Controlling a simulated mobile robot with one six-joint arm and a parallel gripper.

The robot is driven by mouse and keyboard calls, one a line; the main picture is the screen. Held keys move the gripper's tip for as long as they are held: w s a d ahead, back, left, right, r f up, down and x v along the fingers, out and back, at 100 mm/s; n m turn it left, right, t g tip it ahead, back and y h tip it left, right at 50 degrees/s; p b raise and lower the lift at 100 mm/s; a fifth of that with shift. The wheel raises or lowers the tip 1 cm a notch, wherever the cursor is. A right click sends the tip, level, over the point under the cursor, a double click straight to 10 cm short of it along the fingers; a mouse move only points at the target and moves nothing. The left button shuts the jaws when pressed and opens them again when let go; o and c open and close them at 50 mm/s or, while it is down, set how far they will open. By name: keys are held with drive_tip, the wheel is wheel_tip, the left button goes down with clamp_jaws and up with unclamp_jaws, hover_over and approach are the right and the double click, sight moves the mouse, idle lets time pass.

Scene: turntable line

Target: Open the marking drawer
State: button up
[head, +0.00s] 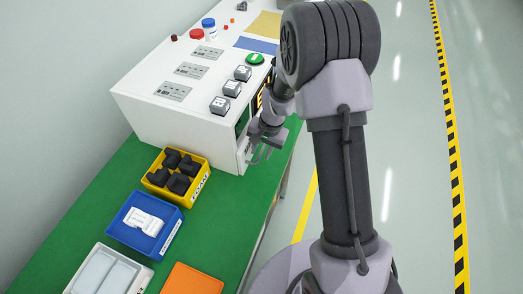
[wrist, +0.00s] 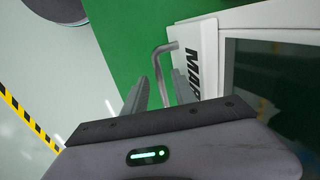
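The marking drawer's white front (wrist: 209,62) carries black letters, partly cut off by my gripper, in the wrist view. Its grey bar handle (wrist: 158,68) stands out from the front. My gripper (wrist: 160,90) is open, with one finger on each side of the handle and visible gaps to it. In the head view my gripper (head: 258,150) is at the low front right corner of the white console (head: 145,105). The drawer front is mostly hidden there by my arm. I see no clear gap around the drawer.
A dark window (wrist: 270,75) in a white frame lies right of the drawer front. The green bench (head: 215,220) holds a yellow bin (head: 193,192), a blue bin (head: 170,233), a white tray (head: 125,262) and an orange tray (head: 190,280). The aisle floor at right is clear.

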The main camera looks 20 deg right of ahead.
clamp_jaws()
idle(1.3)
